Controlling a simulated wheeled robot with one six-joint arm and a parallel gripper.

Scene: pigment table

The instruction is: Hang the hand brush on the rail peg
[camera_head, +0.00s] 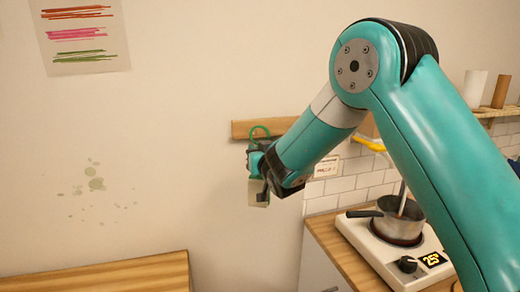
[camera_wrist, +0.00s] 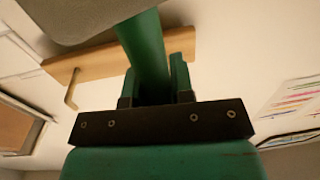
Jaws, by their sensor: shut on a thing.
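My gripper (camera_head: 262,166) is shut on the green handle of the hand brush (camera_wrist: 143,42), in front of the wall. In the wrist view the handle runs between the two fingers (camera_wrist: 155,70), and the pale grey brush head fills the top left. In the head view a green loop shows above the gripper and a pale block below it. The wooden rail (camera_head: 240,130) is fixed to the wall behind the gripper. The rail also shows in the wrist view (camera_wrist: 100,64), with a wooden peg (camera_wrist: 72,91) at its left end. The peg cannot be made out in the head view.
A wooden table (camera_head: 110,272) stands at the lower left. At the right, a saucepan (camera_head: 400,218) sits on a white hotplate (camera_head: 362,240) on a counter. A shelf with rolls (camera_head: 474,90) is beyond. The wall left of the rail is free apart from a sheet (camera_head: 80,38) and green stains.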

